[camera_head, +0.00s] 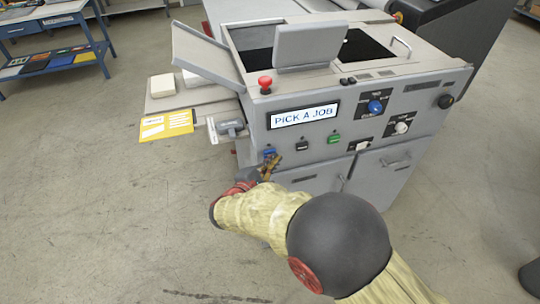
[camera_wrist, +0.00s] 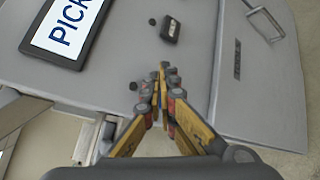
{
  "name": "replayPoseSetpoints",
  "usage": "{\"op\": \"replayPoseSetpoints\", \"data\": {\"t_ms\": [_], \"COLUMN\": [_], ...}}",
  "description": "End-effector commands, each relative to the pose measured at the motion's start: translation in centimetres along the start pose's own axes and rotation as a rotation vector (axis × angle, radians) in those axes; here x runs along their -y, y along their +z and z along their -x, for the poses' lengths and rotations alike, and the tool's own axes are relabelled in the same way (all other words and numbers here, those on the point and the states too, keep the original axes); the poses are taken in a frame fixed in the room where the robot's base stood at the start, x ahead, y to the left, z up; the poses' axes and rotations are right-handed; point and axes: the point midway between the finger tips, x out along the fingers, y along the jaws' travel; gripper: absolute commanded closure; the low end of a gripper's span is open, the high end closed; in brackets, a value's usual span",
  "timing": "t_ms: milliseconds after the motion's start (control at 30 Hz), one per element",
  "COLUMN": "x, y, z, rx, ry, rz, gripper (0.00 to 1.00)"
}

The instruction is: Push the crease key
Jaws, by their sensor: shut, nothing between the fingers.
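The grey machine's front panel has a row of small keys below its display: a blue key (camera_head: 269,152), a black key (camera_head: 302,145), a green key (camera_head: 333,138) and a white key (camera_head: 362,145). Their labels are too small to read, so I cannot tell which is the crease key. My gripper (camera_head: 272,164) is shut and empty, its tips just at the blue key. In the wrist view my gripper (camera_wrist: 164,72) covers part of the panel; a bit of blue (camera_wrist: 171,130) shows between its fingers. The black key (camera_wrist: 170,29) lies beyond the tips. I cannot tell whether the tips touch anything.
The display (camera_head: 305,115) reads "PICK A JOB". A red mushroom button (camera_head: 265,84), a blue knob (camera_head: 375,106) and a white knob (camera_head: 401,127) sit on the machine. A tray (camera_head: 194,97) sticks out left, with a yellow sheet (camera_head: 167,125). The floor at left is clear.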

Motion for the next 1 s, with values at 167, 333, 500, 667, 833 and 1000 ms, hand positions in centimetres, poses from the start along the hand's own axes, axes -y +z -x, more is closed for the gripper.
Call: {"op": "replayPoseSetpoints", "data": {"t_ms": [167, 333, 500, 667, 833, 1000], "x": [0.00, -0.01, -0.15, -0.37, -0.46, -0.48], "y": [0.00, -0.03, -0.29, -0.47, -0.43, -0.45], "z": [0.00, -0.04, -0.38, -0.63, -0.61, -0.64], "rx": [0.000, 0.000, 0.000, 0.000, 0.000, 0.000], "ry": [0.000, 0.000, 0.000, -0.001, 0.000, 0.000], "rz": [0.000, 0.000, -0.001, 0.000, 0.000, 0.000], "gripper": [1.00, 1.00, 1.00, 1.00, 1.00, 1.00]}}
